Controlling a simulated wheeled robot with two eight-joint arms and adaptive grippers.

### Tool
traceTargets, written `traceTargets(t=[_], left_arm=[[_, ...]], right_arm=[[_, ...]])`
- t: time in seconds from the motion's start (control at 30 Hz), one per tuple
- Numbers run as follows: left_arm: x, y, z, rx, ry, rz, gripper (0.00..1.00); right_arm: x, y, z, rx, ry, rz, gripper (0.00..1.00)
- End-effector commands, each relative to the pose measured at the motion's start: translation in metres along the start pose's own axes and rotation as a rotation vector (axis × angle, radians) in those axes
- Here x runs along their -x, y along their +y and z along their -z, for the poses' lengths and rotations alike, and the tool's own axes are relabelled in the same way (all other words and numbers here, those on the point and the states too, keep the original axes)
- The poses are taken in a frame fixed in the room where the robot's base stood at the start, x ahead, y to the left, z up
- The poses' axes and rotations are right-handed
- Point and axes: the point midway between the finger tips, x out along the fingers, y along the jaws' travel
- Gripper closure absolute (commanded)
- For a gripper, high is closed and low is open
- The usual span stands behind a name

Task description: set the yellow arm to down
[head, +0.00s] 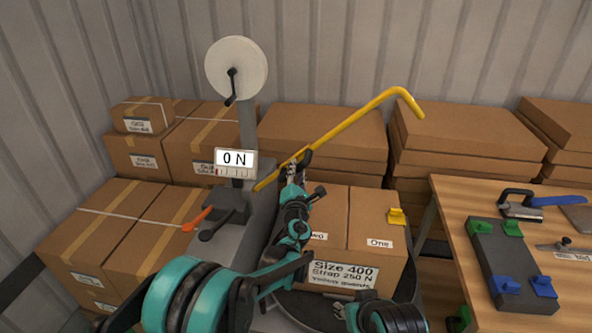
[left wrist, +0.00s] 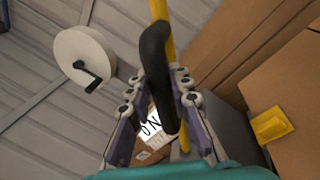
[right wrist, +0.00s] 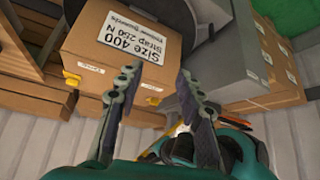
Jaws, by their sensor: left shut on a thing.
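The yellow arm (head: 350,119) is a long bar that slants up to the right from the grey machine, with its far end bent downward. It also shows in the left wrist view (left wrist: 160,10). A black handle (left wrist: 157,60) sits on the bar. My left gripper (head: 294,170) is at the lower part of the bar, and its fingers are shut on the black handle, partly hiding it. My right gripper (right wrist: 160,80) is open and empty, facing the boxes, apart from the yellow arm.
The grey machine carries a white reel (head: 237,66) with a crank, a "0 N" display (head: 236,160) and an orange lever (head: 197,219). A labelled box (head: 345,272) stands in front of my arms. Cartons fill the back. A wooden table (head: 455,205) with tools is at right.

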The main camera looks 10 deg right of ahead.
Motion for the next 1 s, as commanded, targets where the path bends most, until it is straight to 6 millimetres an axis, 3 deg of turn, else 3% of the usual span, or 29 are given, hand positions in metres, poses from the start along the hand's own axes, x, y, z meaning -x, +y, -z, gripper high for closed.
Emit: traceTargets(t=[0.07, 0.2, 0.27, 0.37, 0.47, 0.7, 0.8, 0.9, 1.0], left_arm=[[0.0, 0.0, 0.0, 0.001, 0.0, 0.001, 1.0], [0.0, 0.0, 0.0, 0.002, 0.0, 0.001, 1.0], [0.0, 0.0, 0.0, 0.002, 0.0, 0.001, 1.0], [0.0, 0.0, 0.0, 0.002, 0.0, 0.0, 1.0], [0.0, 0.0, 0.0, 0.002, 0.0, 0.0, 1.0], [0.0, 0.0, 0.0, 0.002, 0.0, 0.0, 1.0], [0.0, 0.0, 0.0, 0.001, 0.0, 0.0, 1.0], [0.0, 0.0, 0.0, 0.001, 0.0, 0.0, 1.0], [0.0, 0.0, 0.0, 0.001, 0.0, 0.0, 1.0]], right_arm=[[0.0, 0.0, 0.0, 0.0, 0.0, 0.0, 0.68], [0.0, 0.0, 0.0, 0.0, 0.001, 0.0, 1.0], [0.0, 0.001, 0.004, -0.001, 0.009, -0.003, 1.0], [0.0, 0.007, 0.026, -0.006, 0.063, -0.018, 1.0], [0.001, 0.022, 0.074, -0.012, 0.181, -0.053, 1.0], [0.024, 0.083, 0.244, 0.005, 0.634, -0.186, 1.0], [0.042, 0.108, 0.306, 0.033, 0.829, -0.243, 1.0], [0.062, 0.131, 0.356, 0.072, 1.012, -0.295, 1.0], [0.08, 0.147, 0.391, 0.115, 1.168, -0.337, 1.0]])
